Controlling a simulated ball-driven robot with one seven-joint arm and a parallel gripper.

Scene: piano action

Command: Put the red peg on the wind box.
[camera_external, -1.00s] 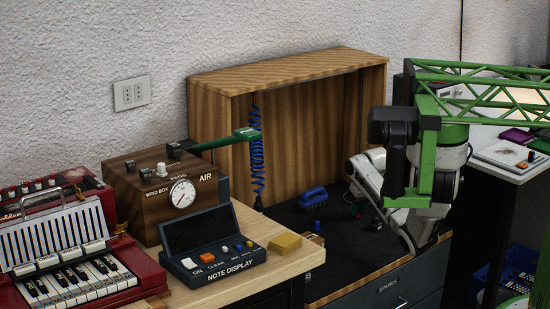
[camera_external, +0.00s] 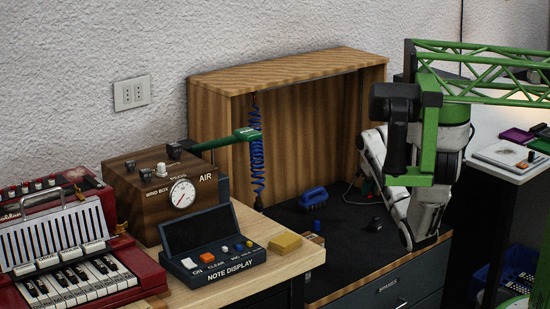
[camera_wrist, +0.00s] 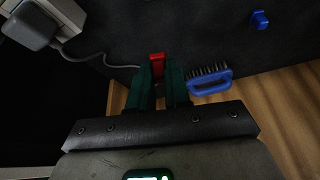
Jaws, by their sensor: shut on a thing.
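The wind box (camera_external: 207,199) is a dark wooden box with a round white gauge, small knobs on top and the labels WIND BOX and AIR. It stands on the light wooden bench at the left in the external view. My gripper (camera_wrist: 160,72) has dark green fingers in the wrist view, shut on the red peg (camera_wrist: 157,57), whose red end shows between the fingertips. The rest of the peg is hidden by the fingers. In the external view my gripper (camera_external: 367,184) is small, over the black-floored wooden cabinet, well to the right of the wind box.
A blue brush (camera_external: 312,198) and a small blue peg (camera_external: 315,226) are on the dark floor. A blue coiled hose (camera_external: 256,155) hangs by the cabinet's left side. The note display (camera_external: 215,247) and a yellow block (camera_external: 285,243) stand in front of the wind box.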

